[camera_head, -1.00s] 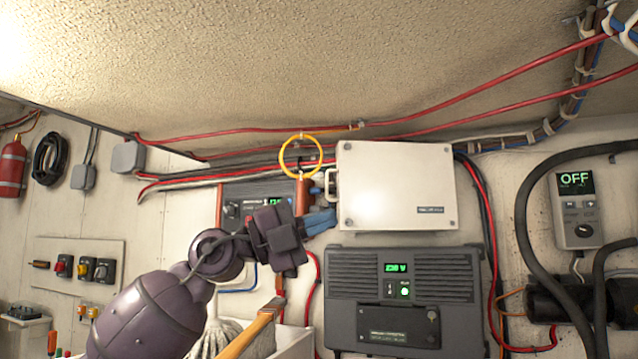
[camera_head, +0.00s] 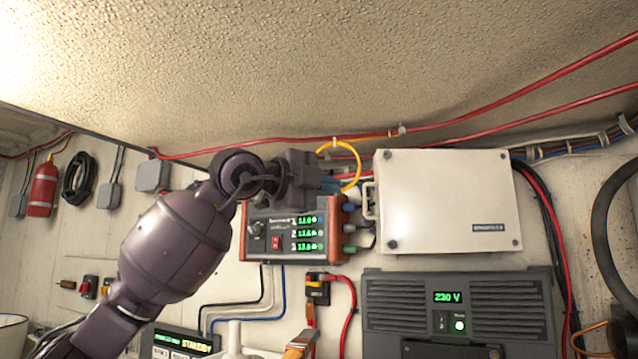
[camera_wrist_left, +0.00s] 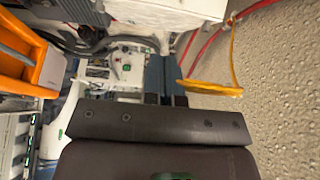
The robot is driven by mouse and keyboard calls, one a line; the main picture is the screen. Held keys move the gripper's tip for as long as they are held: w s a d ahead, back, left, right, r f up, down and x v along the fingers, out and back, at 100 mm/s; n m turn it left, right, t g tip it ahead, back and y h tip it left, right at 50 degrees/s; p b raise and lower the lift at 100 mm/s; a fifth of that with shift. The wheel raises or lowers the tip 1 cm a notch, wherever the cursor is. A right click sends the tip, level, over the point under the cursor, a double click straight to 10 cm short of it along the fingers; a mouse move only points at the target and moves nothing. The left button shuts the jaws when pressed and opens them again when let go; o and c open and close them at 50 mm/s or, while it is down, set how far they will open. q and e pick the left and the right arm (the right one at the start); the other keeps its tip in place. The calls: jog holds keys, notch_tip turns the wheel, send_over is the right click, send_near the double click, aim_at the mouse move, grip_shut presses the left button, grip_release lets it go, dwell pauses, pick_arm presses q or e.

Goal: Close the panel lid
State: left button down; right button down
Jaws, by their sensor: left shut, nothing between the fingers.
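A white panel box with a flat lid (camera_head: 447,200) is on the wall right of centre in the head view. Dark screws show at the lid's corners, and a pale handle-like frame (camera_head: 369,200) shows at its left edge. I cannot tell whether the lid is fully shut. My left gripper (camera_head: 332,186) is just left of the box, its blue fingers partly hidden by the wrist. In the left wrist view the fingers (camera_wrist_left: 162,80) are together and empty, with a white box (camera_wrist_left: 165,12) ahead of them. My right gripper is out of view.
A yellow ring (camera_head: 355,166) hangs beside my left fingers. A red-and-grey meter (camera_head: 294,232) is below my gripper. A dark 230 V unit (camera_head: 458,315) is under the white box. Red cables (camera_head: 480,112) run along above. The box's front is unobstructed.

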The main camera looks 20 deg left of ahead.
aim_at(378, 198)
pick_arm(q)
jog(key=x, duration=0.2)
jog(key=a+p+x, duration=0.1)
jog(key=x, duration=0.2)
jog(key=p+x, duration=0.1)
jog(key=x, duration=0.2)
jog(key=shift+w+a, duration=0.2)
jog(key=shift+w, duration=0.15)
jog(key=shift+w+a+p, duration=0.3)
jog(key=shift+w+p, duration=0.1)
jog(key=shift+w, duration=0.15)
jog(key=shift+w+d, duration=0.1)
jog(key=shift+w, duration=0.1)
